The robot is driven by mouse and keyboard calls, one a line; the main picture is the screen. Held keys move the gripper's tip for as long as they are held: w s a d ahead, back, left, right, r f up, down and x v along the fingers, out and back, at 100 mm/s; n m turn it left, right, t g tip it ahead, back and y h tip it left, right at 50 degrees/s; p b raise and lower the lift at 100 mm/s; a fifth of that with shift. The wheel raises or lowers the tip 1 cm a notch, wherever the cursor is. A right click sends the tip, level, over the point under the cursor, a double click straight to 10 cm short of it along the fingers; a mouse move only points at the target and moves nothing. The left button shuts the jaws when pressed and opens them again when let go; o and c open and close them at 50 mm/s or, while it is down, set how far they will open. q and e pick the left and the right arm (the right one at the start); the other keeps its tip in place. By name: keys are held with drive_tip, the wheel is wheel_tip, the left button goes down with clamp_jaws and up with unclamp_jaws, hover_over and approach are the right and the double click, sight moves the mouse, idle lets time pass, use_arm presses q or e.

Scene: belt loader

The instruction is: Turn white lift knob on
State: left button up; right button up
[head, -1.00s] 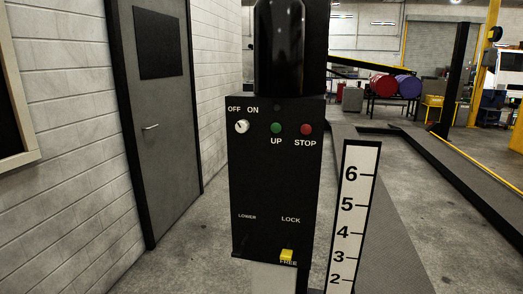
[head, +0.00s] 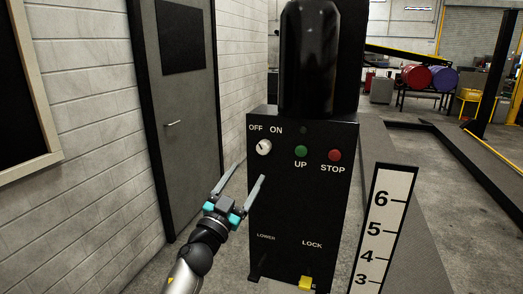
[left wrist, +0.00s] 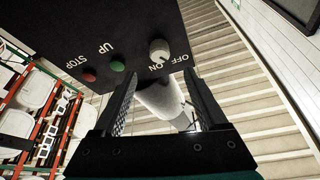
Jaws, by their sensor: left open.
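The white lift knob (head: 264,148) is on the upper left of the black control box (head: 300,215), under the OFF and ON labels. Its small dark mark seems to lean toward OFF. The knob also shows in the left wrist view (left wrist: 159,48), just beyond the fingertips. My left gripper (head: 250,170) is open and empty, below and slightly left of the knob in the head view. Its fingers point up toward the knob, and it also shows in the left wrist view (left wrist: 162,73). No contact with the knob shows. My right gripper is not in view.
A green UP button (head: 301,151) and a red STOP button (head: 335,155) sit right of the knob. A yellow lever tip (head: 305,282) is low on the box. A numbered scale (head: 385,230) stands at right. A grey door (head: 185,120) and block wall are at left.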

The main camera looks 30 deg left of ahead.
sight(262, 150)
use_arm(q)
drive_tip(key=x, duration=0.9)
drive_tip(key=shift+w+r, duration=0.1)
drive_tip(key=shift+w, duration=0.15)
clamp_jaws()
idle(0.4)
